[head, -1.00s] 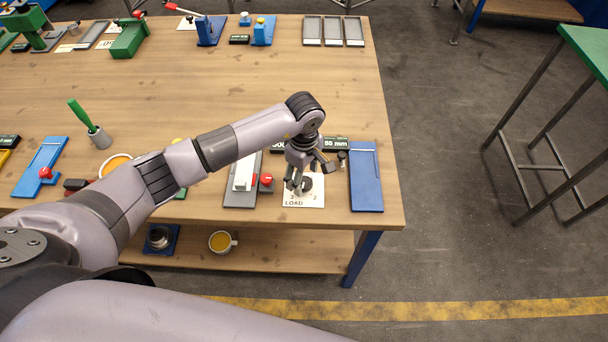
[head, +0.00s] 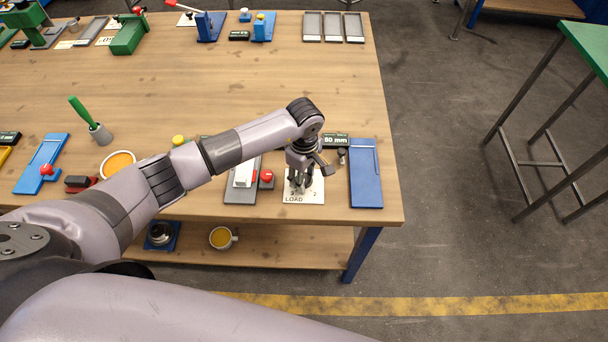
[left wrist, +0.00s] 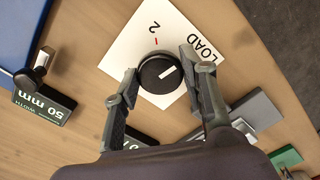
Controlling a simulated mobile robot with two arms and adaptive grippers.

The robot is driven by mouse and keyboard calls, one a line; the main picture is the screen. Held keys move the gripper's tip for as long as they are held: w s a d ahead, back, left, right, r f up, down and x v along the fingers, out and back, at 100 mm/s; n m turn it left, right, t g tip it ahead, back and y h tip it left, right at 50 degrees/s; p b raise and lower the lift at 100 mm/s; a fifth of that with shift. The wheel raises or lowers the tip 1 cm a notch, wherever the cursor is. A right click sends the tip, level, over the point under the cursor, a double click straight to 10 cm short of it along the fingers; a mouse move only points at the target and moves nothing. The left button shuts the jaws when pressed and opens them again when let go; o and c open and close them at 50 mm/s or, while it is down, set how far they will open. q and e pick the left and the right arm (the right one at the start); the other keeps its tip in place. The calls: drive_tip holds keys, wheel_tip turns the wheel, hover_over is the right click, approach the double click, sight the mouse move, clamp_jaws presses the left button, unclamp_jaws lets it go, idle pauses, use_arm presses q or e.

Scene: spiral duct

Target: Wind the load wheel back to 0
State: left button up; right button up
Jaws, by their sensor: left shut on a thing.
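The load wheel (left wrist: 159,74) is a round black knob with a white pointer line, on a white plate (left wrist: 190,20) marked LOAD with a 2 and a small red mark. In the left wrist view the pointer line slants to the upper right, away from the red mark. My left gripper (left wrist: 158,66) has a finger on either side of the knob and is shut on it. In the head view the left gripper (head: 300,180) points down over the plate (head: 312,196) and hides most of the knob. My right gripper is not in view.
A "50 mm" display (head: 335,141) and a small dark knob (head: 342,155) stand behind the plate. A blue board (head: 365,175) lies to its right, and a grey fixture with a red knob (head: 266,176) to its left. The table's front edge is close by.

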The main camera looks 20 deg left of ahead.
use_arm(q)
drive_tip(key=c, duration=0.4)
